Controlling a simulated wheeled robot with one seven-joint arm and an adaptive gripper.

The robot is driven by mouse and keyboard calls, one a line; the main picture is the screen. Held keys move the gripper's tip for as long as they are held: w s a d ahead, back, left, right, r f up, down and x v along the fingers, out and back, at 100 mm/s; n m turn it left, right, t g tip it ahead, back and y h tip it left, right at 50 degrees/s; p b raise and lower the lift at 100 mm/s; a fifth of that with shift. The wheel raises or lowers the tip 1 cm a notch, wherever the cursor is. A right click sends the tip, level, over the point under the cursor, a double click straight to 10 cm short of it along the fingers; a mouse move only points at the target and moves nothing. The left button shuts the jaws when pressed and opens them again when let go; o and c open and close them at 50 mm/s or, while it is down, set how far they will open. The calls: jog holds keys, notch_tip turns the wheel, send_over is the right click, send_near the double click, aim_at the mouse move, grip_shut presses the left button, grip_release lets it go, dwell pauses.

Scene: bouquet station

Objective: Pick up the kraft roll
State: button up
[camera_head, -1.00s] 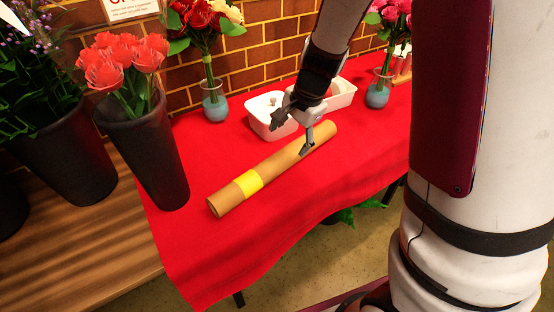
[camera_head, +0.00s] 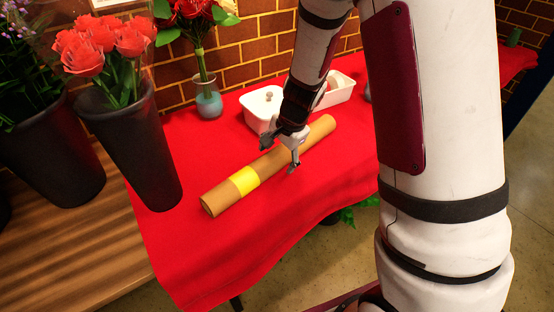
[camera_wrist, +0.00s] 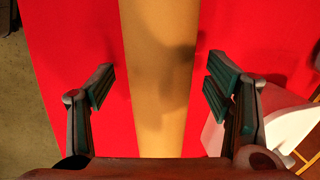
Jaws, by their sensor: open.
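The kraft roll (camera_head: 219,195) is a long brown tube with a yellow band, lying diagonally on the red cloth. It also shows in the wrist view (camera_wrist: 158,70), running top to bottom between my fingers. My gripper (camera_head: 280,155) is open over the middle of the roll, to the right of the yellow band. In the wrist view my gripper (camera_wrist: 160,90) has one finger on each side of the roll, with a gap on both sides. The gripper hides part of the roll in the head view.
A white container (camera_head: 258,105) stands just behind the roll, and shows close to the right finger in the wrist view (camera_wrist: 275,125). A blue vase (camera_head: 208,103) and a dark bucket of red roses (camera_head: 135,150) stand to the left. The red cloth (camera_head: 180,245) in front is clear.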

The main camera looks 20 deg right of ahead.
jog(key=shift+r, duration=0.1)
grip_shut()
